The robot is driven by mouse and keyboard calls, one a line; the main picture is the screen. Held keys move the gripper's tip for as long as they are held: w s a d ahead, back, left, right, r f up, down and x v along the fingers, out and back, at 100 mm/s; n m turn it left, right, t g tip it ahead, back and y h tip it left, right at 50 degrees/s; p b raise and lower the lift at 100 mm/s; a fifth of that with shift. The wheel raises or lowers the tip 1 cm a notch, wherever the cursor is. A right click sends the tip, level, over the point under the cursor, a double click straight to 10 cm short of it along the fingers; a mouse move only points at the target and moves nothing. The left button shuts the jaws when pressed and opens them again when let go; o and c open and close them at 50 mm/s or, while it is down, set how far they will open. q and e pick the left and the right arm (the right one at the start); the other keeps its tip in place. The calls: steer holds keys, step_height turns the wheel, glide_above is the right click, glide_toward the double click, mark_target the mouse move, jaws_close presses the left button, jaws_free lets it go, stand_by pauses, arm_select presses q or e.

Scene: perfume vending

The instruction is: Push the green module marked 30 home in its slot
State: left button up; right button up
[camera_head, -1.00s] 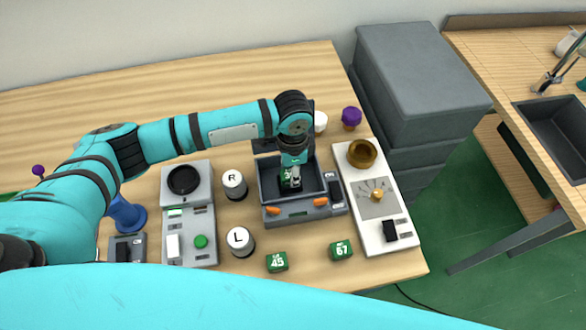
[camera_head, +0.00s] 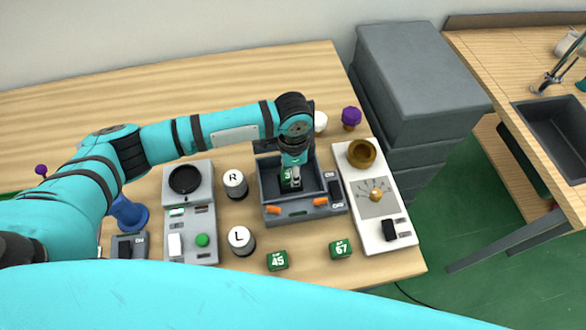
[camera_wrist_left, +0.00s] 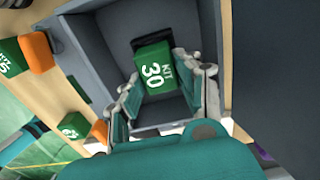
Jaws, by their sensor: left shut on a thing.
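The green module marked 30 (camera_wrist_left: 155,66) sits inside the grey open-topped tray (camera_head: 290,217), with its far end at a dark slot (camera_wrist_left: 150,42) in the tray floor. My left gripper (camera_wrist_left: 162,92) reaches down into the tray and is shut on the module, one finger on each side. In the head view the gripper (camera_head: 291,180) covers most of the module, and only a bit of green with a white digit shows. How deep the module sits in the slot cannot be told. My right gripper is not in view.
Green modules marked 45 (camera_head: 277,261) and 67 (camera_head: 341,249) lie in front of the tray. White cylinders R (camera_head: 235,183) and L (camera_head: 241,240) stand left of it. A white panel with a brass knob (camera_head: 376,194) is close on the right. Tray walls surround the gripper.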

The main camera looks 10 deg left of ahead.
arm_select(q)
steer(key=shift+f, duration=0.1)
stand_by(0.7)
steer(key=shift+s+f+b, duration=0.1)
steer(key=shift+f+b, duration=0.3)
steer(key=shift+f, duration=0.55)
stand_by(0.7)
steer(key=shift+s+f, duration=0.25)
steer(key=shift+f, duration=0.15)
stand_by(0.6)
steer(key=o, duration=1)
steer(key=shift+o, duration=1.2)
steer(key=shift+w+f, duration=0.1)
steer(key=shift+w, duration=0.05)
steer(key=o, duration=0.8)
steer(key=shift+w+r+p, duration=0.15)
steer(key=shift+r+p, duration=0.1)
steer(key=shift+p, duration=0.05)
